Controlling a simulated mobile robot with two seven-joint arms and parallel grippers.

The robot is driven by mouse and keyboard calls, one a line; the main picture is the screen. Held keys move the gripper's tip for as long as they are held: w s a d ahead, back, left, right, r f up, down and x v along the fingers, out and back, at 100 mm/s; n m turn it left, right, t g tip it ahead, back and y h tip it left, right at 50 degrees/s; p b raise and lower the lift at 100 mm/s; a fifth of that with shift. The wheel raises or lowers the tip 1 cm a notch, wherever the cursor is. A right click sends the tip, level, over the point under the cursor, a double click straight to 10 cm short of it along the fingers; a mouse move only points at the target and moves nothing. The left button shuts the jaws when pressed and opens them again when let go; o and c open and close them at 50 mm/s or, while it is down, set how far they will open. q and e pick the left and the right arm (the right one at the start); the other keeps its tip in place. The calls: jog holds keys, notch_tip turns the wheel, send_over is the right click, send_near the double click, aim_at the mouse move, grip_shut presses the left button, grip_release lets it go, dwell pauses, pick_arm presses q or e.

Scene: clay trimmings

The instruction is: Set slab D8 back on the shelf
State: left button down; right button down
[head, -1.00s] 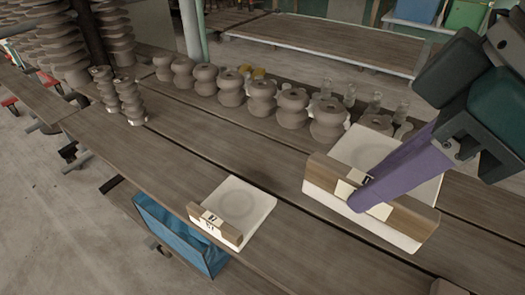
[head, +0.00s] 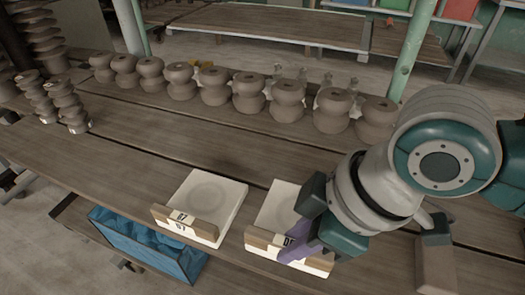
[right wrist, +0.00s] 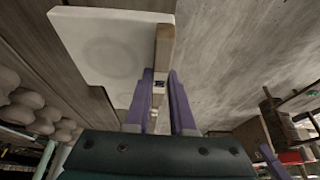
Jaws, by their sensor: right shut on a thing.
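Slab D8 (head: 270,209) is a pale square slab with a wooden strip and a label starting with "D" along its front edge. My right gripper (head: 300,242) has purple fingers shut on that strip, partly covering the label. In the right wrist view, the fingers (right wrist: 160,88) lie on either side of the strip, and the slab (right wrist: 100,40) extends to the left. The slab is level with the plank shelf (head: 130,165), just right of a similar slab labelled 07 or D7 (head: 215,195). I cannot tell whether it touches the planks. My left gripper is not in view.
A row of brown clay spools (head: 248,92) stands along the back of the planks. Stacked ribbed pieces (head: 68,105) stand at the left. A blue crate (head: 140,240) sits below the front edge. A brown block (head: 435,262) stands at the right.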

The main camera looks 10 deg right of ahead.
jog(key=shift+f+b, duration=0.45)
jog(key=shift+f, duration=1.4)
jog(key=shift+f, duration=0.15)
jog(key=c, duration=0.8)
grip_release()
jog(key=shift+o, duration=0.2)
